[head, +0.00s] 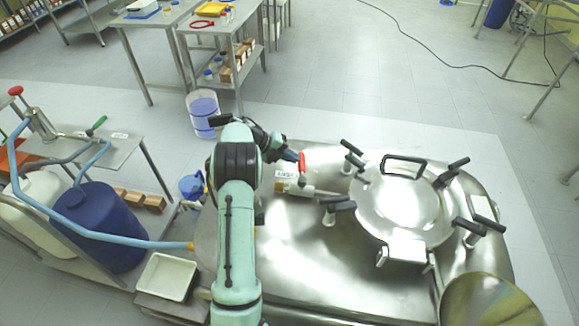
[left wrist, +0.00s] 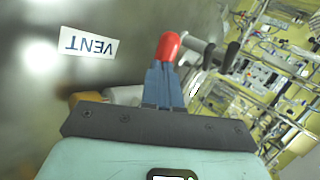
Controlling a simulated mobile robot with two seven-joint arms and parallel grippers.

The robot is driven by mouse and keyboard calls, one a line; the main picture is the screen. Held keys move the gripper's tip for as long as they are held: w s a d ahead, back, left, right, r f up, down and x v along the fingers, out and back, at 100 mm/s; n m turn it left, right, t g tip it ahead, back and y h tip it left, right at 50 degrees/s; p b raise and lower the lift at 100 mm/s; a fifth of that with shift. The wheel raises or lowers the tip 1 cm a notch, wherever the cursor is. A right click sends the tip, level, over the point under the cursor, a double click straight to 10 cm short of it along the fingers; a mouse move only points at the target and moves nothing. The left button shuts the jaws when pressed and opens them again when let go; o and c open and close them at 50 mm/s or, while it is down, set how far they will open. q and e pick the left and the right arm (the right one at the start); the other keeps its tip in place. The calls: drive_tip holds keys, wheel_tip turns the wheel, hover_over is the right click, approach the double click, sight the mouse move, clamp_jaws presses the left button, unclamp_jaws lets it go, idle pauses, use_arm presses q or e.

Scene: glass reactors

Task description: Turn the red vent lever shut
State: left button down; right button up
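The VENT label (left wrist: 89,45) is left of the fingers. The lever's lower part is hidden by the fingers. My right gripper is not in view.
The round reactor lid (head: 400,210) with several black-handled clamps lies to the right of the lever. A cart with a blue drum (head: 100,225) and a blue hose stands at left. A white tray (head: 167,277) is at lower left. The floor behind the reactor is mostly open.

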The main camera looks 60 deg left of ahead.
use_arm(q)
drive_tip(key=shift+w+d, duration=0.15)
drive_tip(key=shift+w, duration=0.6)
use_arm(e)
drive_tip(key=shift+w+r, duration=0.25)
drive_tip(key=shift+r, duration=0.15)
use_arm(q)
drive_tip(key=shift+w+r+p, duration=0.1)
drive_tip(key=shift+p, duration=0.2)
